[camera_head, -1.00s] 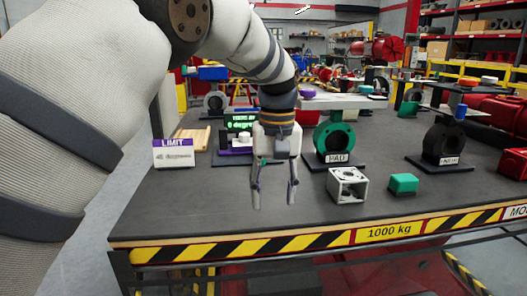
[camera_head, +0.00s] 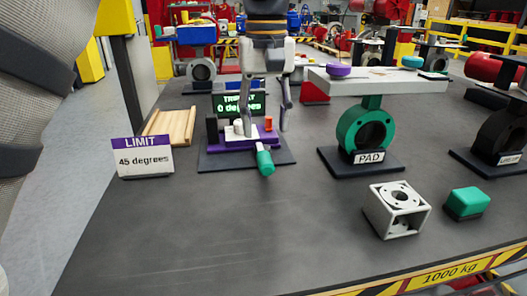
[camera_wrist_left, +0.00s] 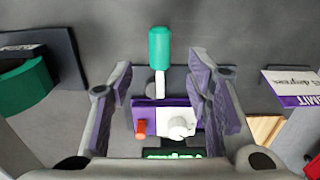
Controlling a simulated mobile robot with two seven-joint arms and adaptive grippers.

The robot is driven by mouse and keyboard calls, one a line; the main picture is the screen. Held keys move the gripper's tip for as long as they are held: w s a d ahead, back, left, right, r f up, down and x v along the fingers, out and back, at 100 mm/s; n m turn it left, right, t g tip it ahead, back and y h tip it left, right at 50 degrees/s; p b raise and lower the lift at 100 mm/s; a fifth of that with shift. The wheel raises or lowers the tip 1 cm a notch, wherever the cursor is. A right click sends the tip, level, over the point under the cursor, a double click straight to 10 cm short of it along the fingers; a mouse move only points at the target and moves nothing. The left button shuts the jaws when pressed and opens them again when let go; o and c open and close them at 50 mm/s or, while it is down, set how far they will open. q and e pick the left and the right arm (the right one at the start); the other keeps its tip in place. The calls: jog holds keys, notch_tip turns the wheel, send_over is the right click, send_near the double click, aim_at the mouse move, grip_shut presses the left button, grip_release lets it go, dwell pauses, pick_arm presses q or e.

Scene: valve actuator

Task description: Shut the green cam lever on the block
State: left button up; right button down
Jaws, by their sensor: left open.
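The green cam lever (camera_head: 264,161) points out toward the front from a purple block (camera_head: 215,146) on a dark plate. It also shows in the left wrist view (camera_wrist_left: 160,48), at the top centre, with a pale shank running to the block. A white round part and an orange peg (camera_head: 268,123) stand on the block. My left gripper (camera_head: 265,130) is open and empty above the block, fingers pointing down. In the left wrist view its fingers (camera_wrist_left: 162,88) stand apart on either side of the block. My right gripper is out of view.
A display reading 0 degrees (camera_head: 239,104) stands behind the block. A "45 degrees" sign (camera_head: 144,159) is at the left. A green ring valve marked PAD (camera_head: 343,133), a grey cube (camera_head: 377,218) and a green box (camera_head: 467,201) are at the right. The front table is clear.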

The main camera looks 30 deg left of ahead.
aim_at(265, 157)
pick_arm(q)
notch_tip(265, 157, down, 8)
jog(key=shift+f, duration=0.1)
grip_shut()
